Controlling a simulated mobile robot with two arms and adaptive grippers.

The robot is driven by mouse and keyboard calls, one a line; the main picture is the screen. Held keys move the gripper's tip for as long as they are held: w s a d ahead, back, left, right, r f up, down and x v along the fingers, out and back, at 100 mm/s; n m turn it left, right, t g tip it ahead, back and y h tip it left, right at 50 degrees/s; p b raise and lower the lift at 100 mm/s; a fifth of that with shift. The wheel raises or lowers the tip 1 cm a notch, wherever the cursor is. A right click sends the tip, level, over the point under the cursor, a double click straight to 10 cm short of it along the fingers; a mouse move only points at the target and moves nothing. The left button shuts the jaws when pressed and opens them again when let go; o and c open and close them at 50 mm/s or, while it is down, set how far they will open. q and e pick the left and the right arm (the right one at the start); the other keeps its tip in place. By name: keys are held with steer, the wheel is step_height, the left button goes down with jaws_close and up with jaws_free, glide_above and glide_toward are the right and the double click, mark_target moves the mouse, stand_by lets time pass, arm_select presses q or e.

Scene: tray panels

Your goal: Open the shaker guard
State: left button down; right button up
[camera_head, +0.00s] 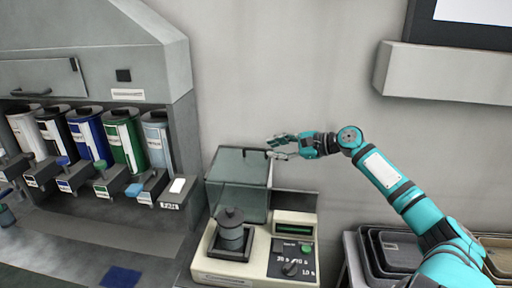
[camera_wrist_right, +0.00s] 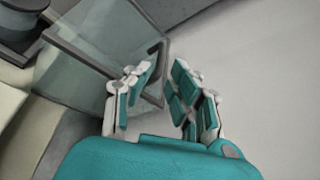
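The shaker guard (camera_head: 236,190) is a grey see-through cover on the shaker (camera_head: 225,266). It stands raised behind a dark lidded pot (camera_head: 231,235), whose front and top are uncovered. A dark handle (camera_wrist_right: 157,47) is on the guard's edge in the right wrist view. My right gripper (camera_head: 272,147) is at the guard's upper right corner, beside the handle. Its fingers are apart in the wrist view (camera_wrist_right: 164,83), with the guard's edge (camera_wrist_right: 88,62) behind the left finger. I cannot tell whether they touch. My left gripper is not in view.
The shaker's control panel (camera_head: 293,262) has a dial and a green button. A grey cabinet (camera_head: 110,70) with several coloured canisters stands at the left. Dark trays (camera_head: 385,255) lie at the right. A wall shelf (camera_head: 445,76) juts out at the upper right.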

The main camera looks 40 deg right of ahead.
mark_target(260, 149)
steer(key=p+x, duration=0.1)
steer(key=x, duration=0.4)
steer(key=shift+w+a+r, duration=0.1)
steer(key=shift+r, duration=0.1)
steer(key=shift+p+x, duration=0.35)
steer(key=shift+x, duration=0.5)
steer(key=shift+f, duration=0.15)
jaws_close()
